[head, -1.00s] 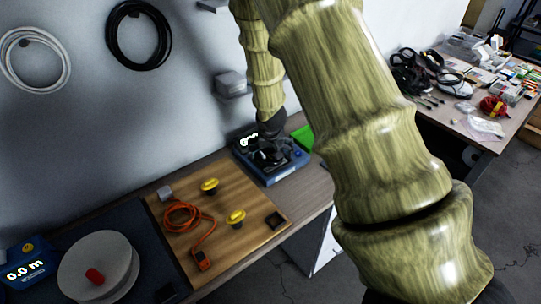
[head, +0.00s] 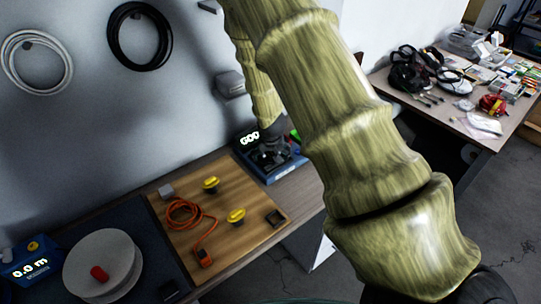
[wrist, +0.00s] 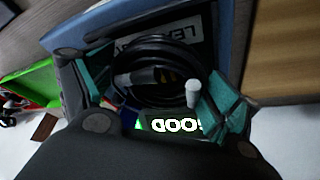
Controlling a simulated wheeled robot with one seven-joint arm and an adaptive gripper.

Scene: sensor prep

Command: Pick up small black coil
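The small black coil (wrist: 128,80) lies on the blue device (wrist: 225,30) in the wrist view, with a dark plug end across its middle. My gripper (wrist: 160,85) is over it, its teal-padded fingers spread to the left and right of the coil. Narrow gaps seem to show between pads and coil; I cannot tell whether either finger touches it. In the head view my gripper (head: 268,148) is low over the blue device (head: 285,172), and the coil is hard to tell apart from the dark fingers there.
A white peg (wrist: 193,93) stands beside the coil, near a lit display (wrist: 175,125) reading GOOD. A green bin (wrist: 30,85) is close by. A wooden board (head: 250,240) holds an orange cable (head: 183,215) and yellow knobs. A grey reel (head: 110,255) stands at lower left.

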